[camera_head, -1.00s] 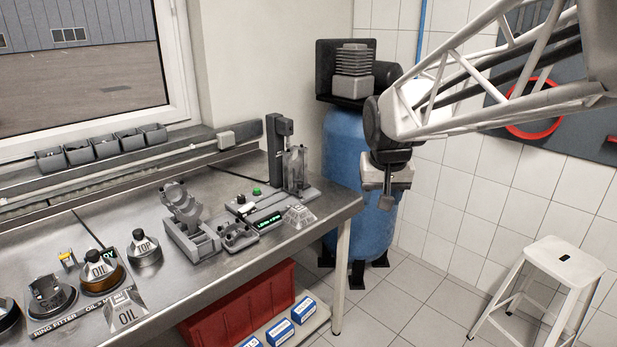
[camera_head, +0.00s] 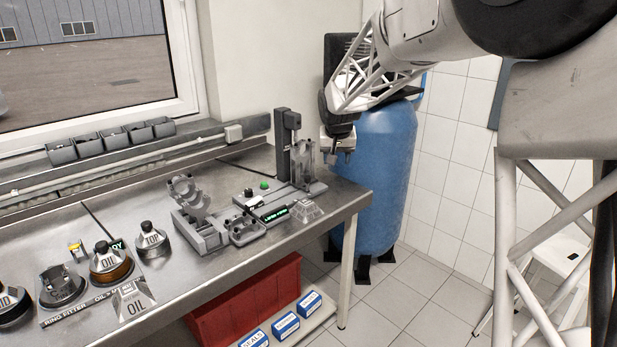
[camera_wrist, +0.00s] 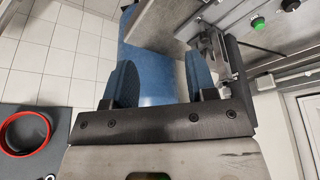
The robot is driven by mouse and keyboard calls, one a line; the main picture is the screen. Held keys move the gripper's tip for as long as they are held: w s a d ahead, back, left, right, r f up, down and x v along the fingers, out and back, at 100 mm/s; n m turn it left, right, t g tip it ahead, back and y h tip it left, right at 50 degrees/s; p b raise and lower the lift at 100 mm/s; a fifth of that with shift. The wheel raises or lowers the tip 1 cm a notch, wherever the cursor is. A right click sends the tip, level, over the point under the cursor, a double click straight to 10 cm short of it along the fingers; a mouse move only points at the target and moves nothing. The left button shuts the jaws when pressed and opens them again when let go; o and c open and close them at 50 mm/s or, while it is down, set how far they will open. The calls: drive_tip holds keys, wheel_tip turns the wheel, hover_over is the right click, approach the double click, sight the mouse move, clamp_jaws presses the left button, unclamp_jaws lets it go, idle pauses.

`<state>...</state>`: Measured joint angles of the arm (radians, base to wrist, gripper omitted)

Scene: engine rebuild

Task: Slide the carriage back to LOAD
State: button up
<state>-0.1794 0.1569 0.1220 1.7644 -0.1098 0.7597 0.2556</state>
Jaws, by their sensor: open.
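At the right end of the bench is a small station with a dark upright column (camera_head: 283,145) on a flat grey base. A grey upright part (camera_head: 304,168) stands beside the column on this base. It looks like the carriage, but I cannot be sure. A small display (camera_head: 275,215) with green lettering sits at the station's front; its words are too small to read surely. My gripper (camera_head: 340,152) hangs just right of the upright part, beyond the bench end. In the wrist view my gripper (camera_wrist: 161,75) is open, with nothing clearly between its blue-padded fingers.
A green button (camera_head: 264,185) is on the station base. A grey cradle fixture (camera_head: 198,232) stands left of it. Oil containers (camera_head: 110,262) stand further left. The blue tank (camera_head: 385,175) is behind my gripper. A red bin (camera_head: 245,312) is under the bench.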

approach(307, 177)
drive_tip(key=shift+x, duration=1.05)
drive_tip(key=shift+d, duration=0.1)
drive_tip(key=shift+t, duration=0.3)
drive_tip(key=shift+x, duration=3.9)
clamp_jaws()
